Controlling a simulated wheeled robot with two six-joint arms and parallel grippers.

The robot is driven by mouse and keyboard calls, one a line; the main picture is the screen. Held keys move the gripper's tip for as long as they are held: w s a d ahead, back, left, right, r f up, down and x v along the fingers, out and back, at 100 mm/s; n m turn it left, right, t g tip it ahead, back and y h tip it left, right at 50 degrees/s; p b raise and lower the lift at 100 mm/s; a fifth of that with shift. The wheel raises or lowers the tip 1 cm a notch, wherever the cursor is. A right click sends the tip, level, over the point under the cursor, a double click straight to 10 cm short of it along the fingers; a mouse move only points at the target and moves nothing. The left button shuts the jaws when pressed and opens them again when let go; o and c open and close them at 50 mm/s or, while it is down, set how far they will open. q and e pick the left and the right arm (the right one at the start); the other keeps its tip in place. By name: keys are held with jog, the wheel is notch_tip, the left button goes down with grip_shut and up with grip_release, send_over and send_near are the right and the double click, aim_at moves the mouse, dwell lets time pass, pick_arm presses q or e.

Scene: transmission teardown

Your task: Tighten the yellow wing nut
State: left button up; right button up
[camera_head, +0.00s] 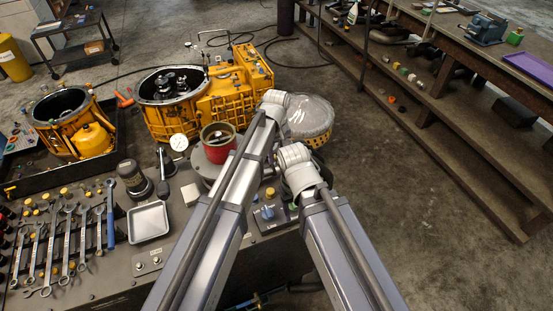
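I cannot make out a yellow wing nut for certain. A small yellow knob (270,192) shows close to the arms. My two grey arms reach up from the bottom of the view over the bench and end in white wrist joints. My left wrist is beside the gearbox, in front of a clear-wrapped round part (309,116). My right wrist is lower and nearer. No fingertips of either gripper can be made out; the arm links hide that area.
A red-rimmed pot (218,141), a dial gauge (179,142), a white tray (148,221) and several wrenches (66,240) crowd the bench. A second yellow housing (66,120) sits in a black tray. A shelved workbench (455,55) stands at right beyond open floor.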

pick_arm(q)
grip_shut()
dwell(0.6)
